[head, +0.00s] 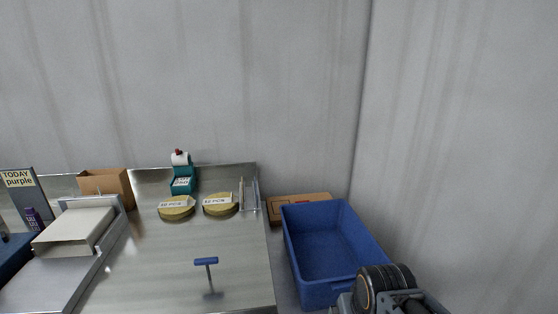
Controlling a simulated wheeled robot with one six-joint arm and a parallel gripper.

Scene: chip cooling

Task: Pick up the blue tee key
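The blue tee key (206,262) is on the steel table (160,272) near its front edge. Its blue crossbar is on top and its thin grey shaft points down to the table, so it looks upright. My arm shows at the bottom right, in front of the blue bin. My gripper's fingertips are not in view, so I cannot see whether it holds anything. Nothing visible touches the tee key.
A blue bin (291,248) stands right of the table, with a cardboard box (300,207) behind it. Two labelled round yellowish stacks (176,211), a teal device (182,180) and an open carton (115,184) stand farther back. The table around the key is clear.

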